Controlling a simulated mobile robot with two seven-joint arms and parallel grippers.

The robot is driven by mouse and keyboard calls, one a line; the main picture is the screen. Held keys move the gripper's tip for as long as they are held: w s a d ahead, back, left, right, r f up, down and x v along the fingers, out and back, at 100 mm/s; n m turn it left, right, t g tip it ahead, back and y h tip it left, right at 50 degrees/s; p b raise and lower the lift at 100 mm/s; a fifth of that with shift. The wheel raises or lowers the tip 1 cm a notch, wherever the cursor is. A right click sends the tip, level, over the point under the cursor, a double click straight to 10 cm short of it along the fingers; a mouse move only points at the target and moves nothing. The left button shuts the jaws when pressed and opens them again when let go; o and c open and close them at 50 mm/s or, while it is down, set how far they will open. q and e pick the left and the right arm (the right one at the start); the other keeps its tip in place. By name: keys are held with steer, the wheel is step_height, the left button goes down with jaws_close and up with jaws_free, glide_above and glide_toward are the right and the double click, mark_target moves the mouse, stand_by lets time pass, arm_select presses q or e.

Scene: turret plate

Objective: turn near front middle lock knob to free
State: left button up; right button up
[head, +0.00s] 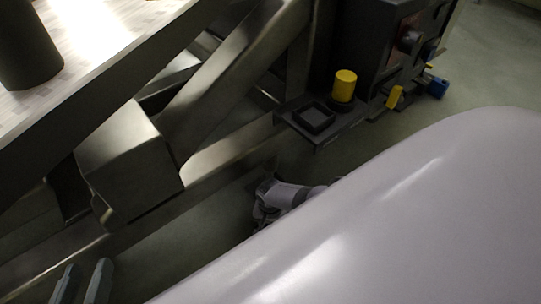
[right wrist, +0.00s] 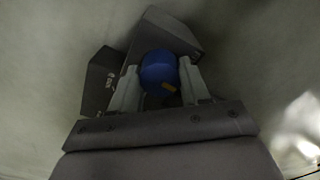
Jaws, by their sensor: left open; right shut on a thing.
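In the right wrist view a round blue knob (right wrist: 158,70) with a small yellow mark sits between the two pale fingers of my right gripper (right wrist: 160,86). The gripper is shut on it. A dark block (right wrist: 172,32) stands behind the knob. I cannot make out the right gripper's fingers in the head view. My left gripper (head: 82,284) is open and empty at the bottom left of the head view, low and apart from the fixture.
A dark fixture (head: 362,45) at the upper right bears a yellow cylinder (head: 344,86), a square holder (head: 313,117), a yellow tab (head: 395,97) and a blue part (head: 438,88). A tabletop (head: 120,45) and metal beams (head: 225,85) fill the left. Floor (head: 500,65) is clear at right.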

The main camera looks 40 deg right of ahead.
steer(key=m, duration=0.4)
steer(key=shift+m, duration=1.8)
steer(key=o, duration=1.1)
steer(key=shift+c, duration=0.2)
